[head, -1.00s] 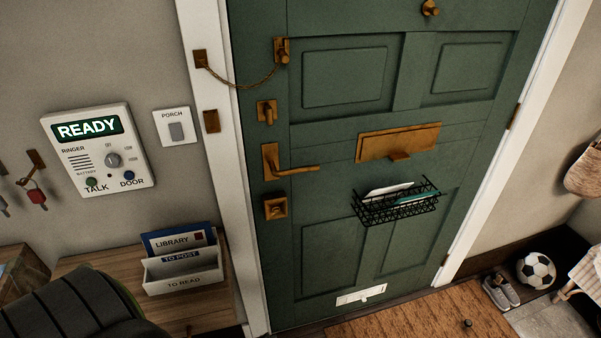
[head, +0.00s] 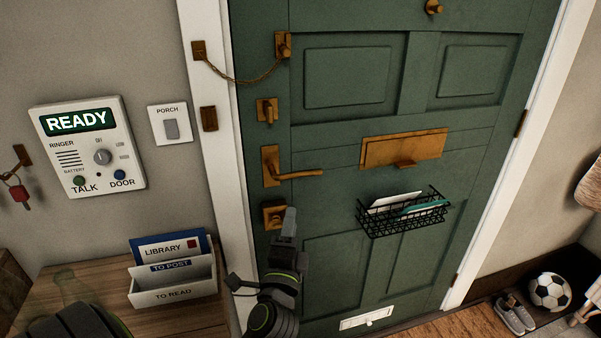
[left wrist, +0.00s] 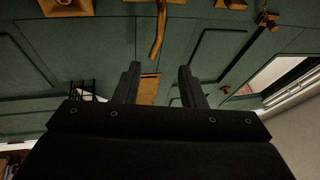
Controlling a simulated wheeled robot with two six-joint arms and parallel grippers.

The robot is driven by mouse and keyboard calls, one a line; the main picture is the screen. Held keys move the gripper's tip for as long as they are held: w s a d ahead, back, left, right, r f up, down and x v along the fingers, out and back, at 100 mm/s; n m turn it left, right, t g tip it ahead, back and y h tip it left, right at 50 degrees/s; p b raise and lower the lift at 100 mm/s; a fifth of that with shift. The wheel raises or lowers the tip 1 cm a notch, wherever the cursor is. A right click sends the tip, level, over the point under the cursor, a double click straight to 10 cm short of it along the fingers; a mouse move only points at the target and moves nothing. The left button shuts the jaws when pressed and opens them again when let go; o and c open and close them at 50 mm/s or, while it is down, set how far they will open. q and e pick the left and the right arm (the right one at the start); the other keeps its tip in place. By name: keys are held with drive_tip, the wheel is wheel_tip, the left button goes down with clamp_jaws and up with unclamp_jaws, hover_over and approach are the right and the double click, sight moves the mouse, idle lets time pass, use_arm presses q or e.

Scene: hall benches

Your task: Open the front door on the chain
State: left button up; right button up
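The green front door (head: 345,130) is shut in its white frame. A brass chain (head: 240,80) hangs slack between a plate on the frame and the door-side holder (head: 283,45). Below are a brass thumb-turn (head: 267,110), a lever handle (head: 290,175) lying level, and a square lock (head: 272,212), partly covered by my gripper. My left gripper (head: 289,225) is in front of the door, below the lever. In the left wrist view its fingers (left wrist: 158,82) are apart and empty, with the lever (left wrist: 160,32) beyond them. My right gripper is out of view.
A wire basket (head: 375,222) with letters hangs on the door, right of my gripper. A letter rack (head: 175,290) stands on a wooden table (head: 60,287) at lower left. An intercom (head: 88,147) is on the left wall. Shoes (head: 515,315) and a football (head: 550,292) are at lower right.

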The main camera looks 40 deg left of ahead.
sight(299, 176)
use_arm(q)
drive_tip(key=p+x, duration=0.3)
drive_tip(key=x, duration=1.4)
drive_tip(key=shift+a, duration=0.1)
drive_tip(key=shift+f, duration=0.1)
clamp_jaws()
